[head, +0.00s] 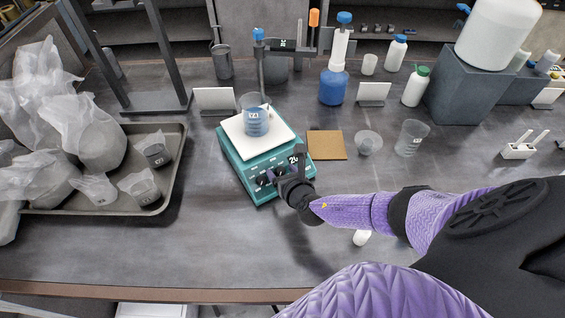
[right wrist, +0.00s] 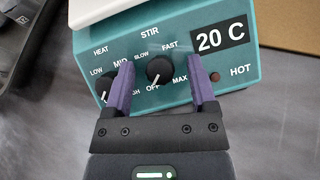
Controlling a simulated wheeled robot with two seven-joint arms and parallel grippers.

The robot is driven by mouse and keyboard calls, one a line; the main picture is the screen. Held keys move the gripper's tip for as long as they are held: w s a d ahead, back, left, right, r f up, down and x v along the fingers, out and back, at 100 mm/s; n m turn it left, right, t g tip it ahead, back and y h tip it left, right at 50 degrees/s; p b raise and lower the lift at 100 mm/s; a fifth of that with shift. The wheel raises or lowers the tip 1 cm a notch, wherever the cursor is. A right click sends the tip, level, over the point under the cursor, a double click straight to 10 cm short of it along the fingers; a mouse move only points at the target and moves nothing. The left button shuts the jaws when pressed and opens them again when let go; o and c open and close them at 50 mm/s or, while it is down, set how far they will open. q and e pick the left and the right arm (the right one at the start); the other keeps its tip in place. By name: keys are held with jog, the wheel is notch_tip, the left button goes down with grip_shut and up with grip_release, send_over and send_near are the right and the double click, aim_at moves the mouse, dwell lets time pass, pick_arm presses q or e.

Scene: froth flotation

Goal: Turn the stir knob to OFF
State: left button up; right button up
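The teal hotplate stirrer (head: 262,178) stands mid-table, its control panel facing me. In the right wrist view, the black stir knob (right wrist: 160,70) sits under the STIR label, ringed by SLOW, FAST, MAX and OFF. The heat knob (right wrist: 104,84) is left of the left finger. My left gripper is not in view.
A beaker (head: 254,122) stands on the white top plate. A display reads 20 C (right wrist: 222,38). A brown pad (head: 327,145) and glassware (head: 411,138) lie to the right. A tray (head: 178,160) with bagged items is at left. The front table is mostly clear.

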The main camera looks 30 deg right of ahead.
jog(key=p+v, duration=0.4)
jog(key=v, duration=0.6)
jog(key=shift+f, duration=0.1)
